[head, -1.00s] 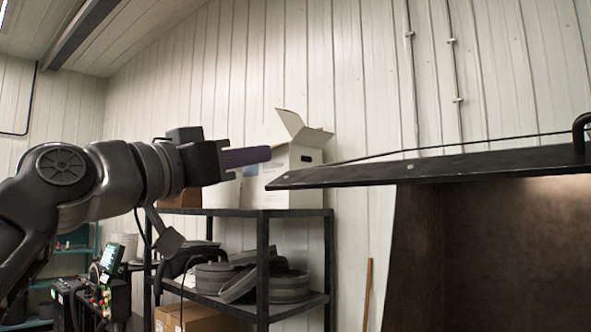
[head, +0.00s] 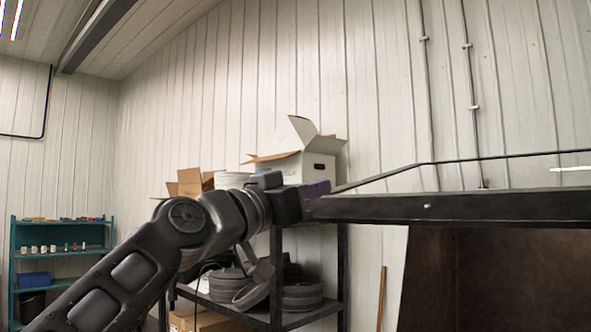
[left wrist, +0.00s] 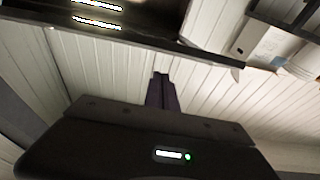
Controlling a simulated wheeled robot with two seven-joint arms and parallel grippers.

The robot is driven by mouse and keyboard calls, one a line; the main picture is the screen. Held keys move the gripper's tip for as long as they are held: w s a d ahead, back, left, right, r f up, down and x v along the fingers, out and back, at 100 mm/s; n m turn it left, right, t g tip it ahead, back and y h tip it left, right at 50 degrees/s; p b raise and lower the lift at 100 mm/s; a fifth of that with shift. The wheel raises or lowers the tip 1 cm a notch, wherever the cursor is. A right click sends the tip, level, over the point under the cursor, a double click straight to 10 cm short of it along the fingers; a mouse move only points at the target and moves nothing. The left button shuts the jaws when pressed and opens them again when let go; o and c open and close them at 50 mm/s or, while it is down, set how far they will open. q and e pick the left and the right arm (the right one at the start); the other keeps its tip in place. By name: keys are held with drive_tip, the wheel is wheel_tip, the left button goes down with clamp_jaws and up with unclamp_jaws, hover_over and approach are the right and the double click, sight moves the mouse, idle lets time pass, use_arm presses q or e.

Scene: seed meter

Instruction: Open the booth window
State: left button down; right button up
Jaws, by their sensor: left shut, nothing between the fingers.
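The booth window appears to be the dark flat panel (head: 450,207) at the right of the head view. It juts out nearly level above the dark booth opening (head: 510,280), with its long edge facing me. In the left wrist view the shut fingers (left wrist: 161,90) point toward a dark edge (left wrist: 210,52), likely the panel's. My right gripper is not in view.
A black shelf rack (head: 343,265) stands behind my left arm. It carries an open white box (head: 300,165) and several round grey parts (head: 302,297). A teal shelf (head: 62,255) is at the far left. A wooden stick (head: 382,300) leans by the wall.

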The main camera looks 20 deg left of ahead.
use_arm(q)
drive_tip(key=shift+w+d+f, duration=0.1)
drive_tip(key=shift+w+f, duration=0.15)
drive_tip(key=shift+f, duration=0.35)
drive_tip(key=shift+w+d+f, duration=0.1)
drive_tip(key=shift+w+f, duration=0.1)
drive_tip(key=shift+f, duration=0.4)
drive_tip(key=shift+a, duration=0.1)
